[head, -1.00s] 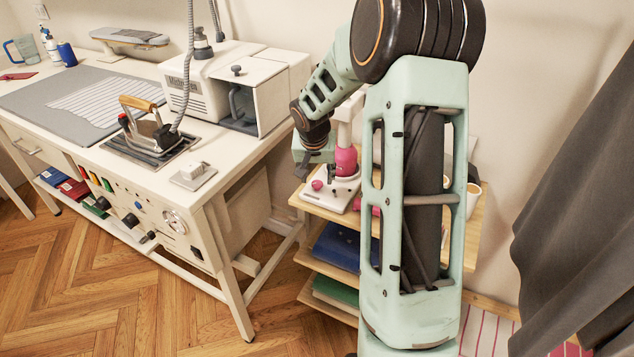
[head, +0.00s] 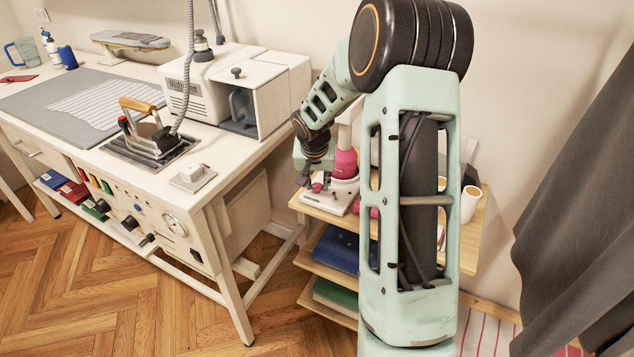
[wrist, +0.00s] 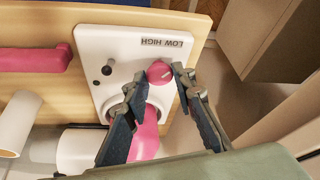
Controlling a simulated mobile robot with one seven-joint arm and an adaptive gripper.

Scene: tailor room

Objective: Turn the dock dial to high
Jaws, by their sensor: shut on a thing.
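The dock (head: 340,203) is a white base on the top of a small wooden shelf unit, with a pink-and-white device (head: 345,163) standing in it. In the wrist view the dock's white plate (wrist: 120,48) carries a LOW HIGH label (wrist: 164,41). The round pink dial (wrist: 159,71) sits beside the label, with a small pale mark on its face. My gripper (wrist: 160,74) is shut on the dial, one fingertip at each side. In the head view my gripper (head: 315,181) reaches down over the dial and partly hides it.
A pink-handled item (wrist: 35,59) lies beside the dock. White cups (head: 470,204) stand at the shelf's right, partly behind my arm. The ironing table (head: 215,155) with an iron (head: 150,133) is on the left. A dark curtain (head: 580,200) hangs at right.

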